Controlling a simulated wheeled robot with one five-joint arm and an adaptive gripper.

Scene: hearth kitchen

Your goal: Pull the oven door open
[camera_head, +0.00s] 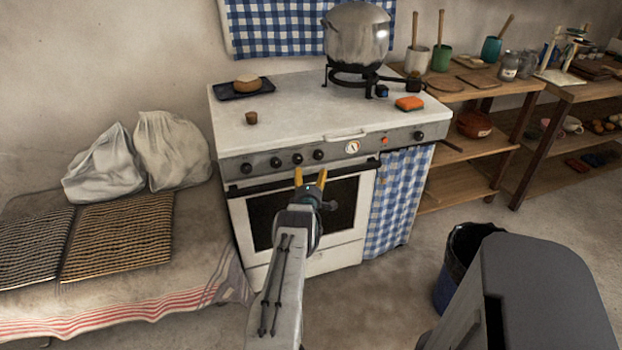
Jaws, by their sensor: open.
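The white oven door (341,238) is on the front of the stove, below a row of dark knobs. It looks shut, with a dark window and a dark handle bar (262,187) along its top edge. My gripper (311,180) is open, its two yellow fingers pointing at the stove front near the middle of the handle. In the picture the fingers overlap the handle bar; I cannot tell whether they touch it. My arm hides part of the door and window.
A white stovetop (300,110) holds a dark tray, a small brown cup and a large metal pot (356,35). A checked curtain (398,200) hangs right of the oven. A low cloth-covered bench (195,245) stands left. A dark bin (462,265) is at right. Open floor lies before the stove.

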